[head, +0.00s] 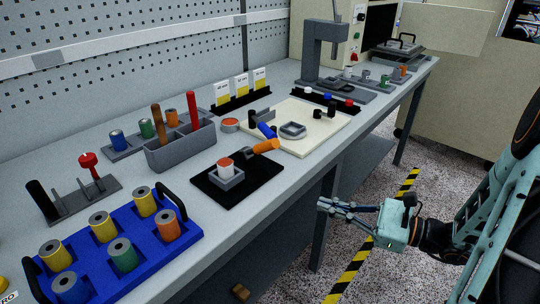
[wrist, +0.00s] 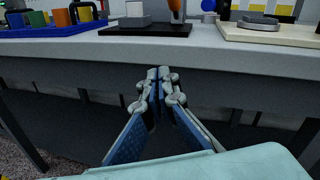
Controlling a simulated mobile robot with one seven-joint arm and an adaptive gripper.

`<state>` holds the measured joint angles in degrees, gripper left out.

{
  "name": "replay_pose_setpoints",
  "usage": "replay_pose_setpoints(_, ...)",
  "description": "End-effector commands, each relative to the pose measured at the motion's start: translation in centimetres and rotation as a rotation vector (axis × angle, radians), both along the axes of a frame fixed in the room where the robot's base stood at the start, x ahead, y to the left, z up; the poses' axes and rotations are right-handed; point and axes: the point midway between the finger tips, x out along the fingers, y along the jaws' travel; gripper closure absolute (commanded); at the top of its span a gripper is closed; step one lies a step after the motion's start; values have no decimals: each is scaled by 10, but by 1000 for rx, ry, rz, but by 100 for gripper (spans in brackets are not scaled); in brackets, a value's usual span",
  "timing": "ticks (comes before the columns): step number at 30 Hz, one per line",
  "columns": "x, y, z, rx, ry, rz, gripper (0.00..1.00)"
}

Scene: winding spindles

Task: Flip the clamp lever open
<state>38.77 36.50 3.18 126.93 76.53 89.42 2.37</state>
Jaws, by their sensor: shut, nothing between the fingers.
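On the bench, a black base plate (head: 240,197) bears a grey square holder (head: 226,182) with a white and orange-topped piece in it. An orange handle (head: 265,146) lies at this plate's far right edge. A blue handle (head: 267,131) sits beside it at the left edge of a cream board (head: 320,131), near a dark grey upright part. I cannot tell for sure which handle is the clamp lever. The orange handle (wrist: 175,8) is cut by the top of the wrist view. My gripper (head: 321,204) is shut and empty, in front of the bench edge, apart from both handles.
A blue tray (head: 75,248) with several spools stands at the front left. A grey tool caddy (head: 181,150) stands behind the black plate. A grey press stand (head: 320,50) is further back.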

Motion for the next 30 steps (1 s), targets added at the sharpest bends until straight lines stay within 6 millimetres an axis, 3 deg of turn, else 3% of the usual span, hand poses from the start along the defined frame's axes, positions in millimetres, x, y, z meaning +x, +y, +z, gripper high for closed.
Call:
replay_pose_setpoints(6, 11, -5, 27, 184, 2, -99, 100)
replay_pose_setpoints(20, 14, -3, 30, 201, 0, -109, 100)
replay_pose_setpoints(25, 24, 15, 32, 200, 0, -105, 100)
replay_pose_setpoints(30, 41, 46, 37, 200, 0, -102, 100)
